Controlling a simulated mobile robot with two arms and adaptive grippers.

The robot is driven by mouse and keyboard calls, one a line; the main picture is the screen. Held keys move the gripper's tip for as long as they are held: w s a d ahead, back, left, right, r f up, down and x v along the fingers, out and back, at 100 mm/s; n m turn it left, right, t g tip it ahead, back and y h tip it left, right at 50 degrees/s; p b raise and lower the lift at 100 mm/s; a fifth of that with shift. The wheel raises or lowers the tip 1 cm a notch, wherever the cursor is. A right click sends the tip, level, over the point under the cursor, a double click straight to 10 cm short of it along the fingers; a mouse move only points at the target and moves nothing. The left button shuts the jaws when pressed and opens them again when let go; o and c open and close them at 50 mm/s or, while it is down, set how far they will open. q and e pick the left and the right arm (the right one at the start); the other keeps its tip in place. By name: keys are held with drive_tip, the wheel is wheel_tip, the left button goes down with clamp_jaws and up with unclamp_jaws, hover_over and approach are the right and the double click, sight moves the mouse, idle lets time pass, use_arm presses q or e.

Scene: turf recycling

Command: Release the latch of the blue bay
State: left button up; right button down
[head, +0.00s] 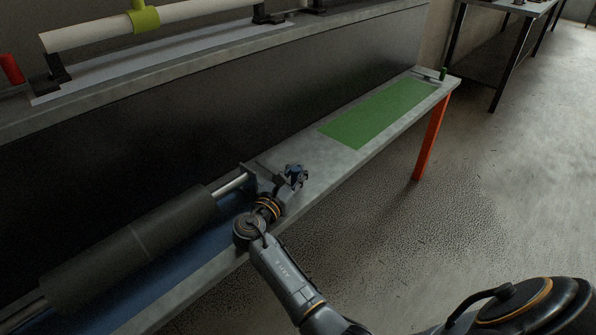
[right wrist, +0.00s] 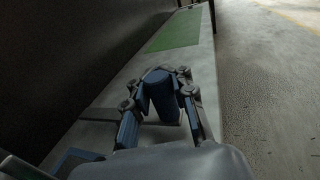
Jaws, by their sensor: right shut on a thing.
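The blue bay (head: 178,262) runs along the bench at lower left in the head view, a blue bed under a dark roller (head: 135,240). My right gripper (head: 292,178) is at the bay's far end, beside the roller's metal shaft. It is shut on a blue upright piece, which I take for the latch; this piece (right wrist: 164,98) stands between the fingers in the right wrist view. The fingers cover parts of it, and its base is partly hidden. I cannot tell whether the latch is turned or released. My left gripper is not in view.
A higher shelf behind carries a white tube (head: 95,34) with a yellow-green collar. Open floor (head: 430,230) lies to the right.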

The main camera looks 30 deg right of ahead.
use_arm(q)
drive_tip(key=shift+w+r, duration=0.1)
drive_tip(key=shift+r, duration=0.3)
use_arm(e)
drive_tip(key=shift+s+a+f+m+g+h, duration=0.2)
drive_tip(key=shift+m+g+h, duration=0.25)
drive_tip(key=shift+g, duration=0.25)
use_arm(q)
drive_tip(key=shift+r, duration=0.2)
use_arm(e)
drive_tip(key=shift+a, duration=0.1)
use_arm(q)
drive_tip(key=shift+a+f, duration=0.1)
use_arm(e)
drive_tip(key=shift+f, duration=0.1)
drive_tip(key=c, duration=1.4)
unclamp_jaws()
drive_tip(key=shift+a, duration=0.1)
drive_tip(key=shift+c, duration=0.2)
drive_tip(key=shift+o, duration=1.4)
drive_tip(key=shift+s+a, duration=0.1)
drive_tip(key=shift+r, duration=0.25)
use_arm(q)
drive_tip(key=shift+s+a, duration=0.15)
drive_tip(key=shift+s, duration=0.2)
